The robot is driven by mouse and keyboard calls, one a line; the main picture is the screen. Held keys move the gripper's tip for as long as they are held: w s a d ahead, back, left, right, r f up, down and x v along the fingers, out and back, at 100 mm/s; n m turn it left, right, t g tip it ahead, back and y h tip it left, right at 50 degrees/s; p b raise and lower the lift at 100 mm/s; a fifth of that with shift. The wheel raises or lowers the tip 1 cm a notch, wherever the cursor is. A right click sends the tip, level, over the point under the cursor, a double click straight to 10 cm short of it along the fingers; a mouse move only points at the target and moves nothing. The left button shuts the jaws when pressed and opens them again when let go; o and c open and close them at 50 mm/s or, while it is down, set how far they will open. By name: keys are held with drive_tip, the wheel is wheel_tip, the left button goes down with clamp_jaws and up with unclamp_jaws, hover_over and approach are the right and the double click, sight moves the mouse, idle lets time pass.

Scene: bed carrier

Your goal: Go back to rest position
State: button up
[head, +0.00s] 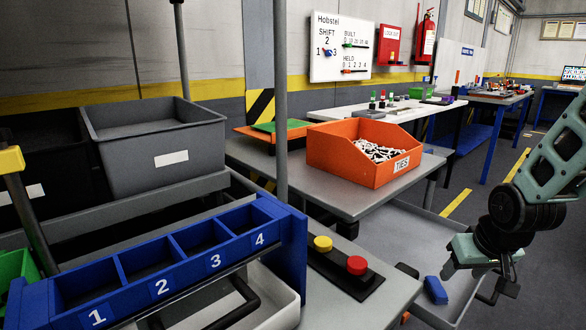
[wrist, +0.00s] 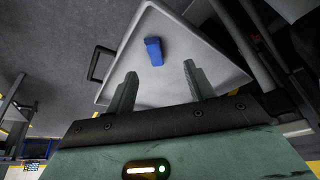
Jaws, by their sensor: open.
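My gripper (wrist: 158,88) is open, with its two fingers spread apart and nothing between them in the wrist view. In the head view my gripper (head: 497,288) hangs at the right end of my arm, beside the grey tray. A blue block (wrist: 154,50) lies on the grey tray (wrist: 200,50), beyond the fingertips and apart from them. In the head view the blue block (head: 435,290) lies on the tray to the left of my gripper.
A blue rack (head: 180,262) with numbered compartments stands at the front left. A panel with yellow and red buttons (head: 340,262) is beside it. An orange bin labelled TIES (head: 335,150) sits on the grey table (head: 270,165). Open floor (head: 505,205) lies behind my arm.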

drive_tip(key=s+a+r+n+g+y, duration=0.1)
drive_tip(key=s+a+r+n+g, duration=0.2)
drive_tip(key=s+a, duration=0.85)
drive_tip(key=s+a+r+n+g, duration=0.1)
drive_tip(key=s+a+r+n, duration=0.2)
drive_tip(key=s+a+n, duration=0.55)
drive_tip(key=s+a+r+m+p, duration=0.1)
drive_tip(key=a+r+m+p, duration=0.2)
drive_tip(key=r+p, duration=1.7)
drive_tip(key=shift+s+r+p, duration=0.15)
drive_tip(key=shift+s+p, duration=0.05)
drive_tip(key=shift+p, duration=0.1)
